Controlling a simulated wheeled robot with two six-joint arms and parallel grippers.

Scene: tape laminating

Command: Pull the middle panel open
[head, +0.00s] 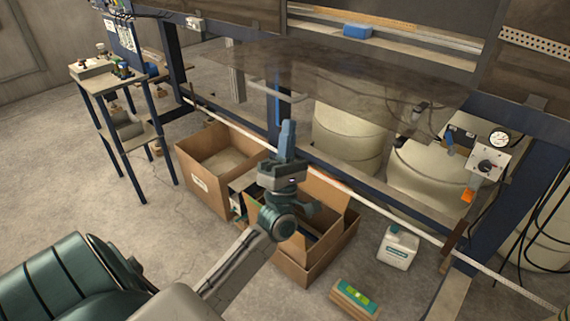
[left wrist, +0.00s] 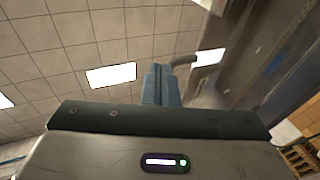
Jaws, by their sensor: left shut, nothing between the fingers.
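The middle panel (head: 350,75) is a see-through, brownish sheet across the middle of the blue-framed machine. Drums and the frame show through it. My left gripper (head: 287,128) points up in front of the machine, with its blue fingers together and nothing between them. In the head view the fingertips are just below the panel's lower edge; I cannot tell whether they touch it. In the left wrist view the shut fingers (left wrist: 161,82) point up, with a grey curved bar (left wrist: 184,61) close beside their tips. My right gripper is not in view.
Open cardboard boxes (head: 215,165) stand on the floor below my left arm. A white jug (head: 397,247) and a small box with a green top (head: 354,297) are to the right. A pale rail (head: 400,212) runs along the machine's front. A small table (head: 100,82) stands at left.

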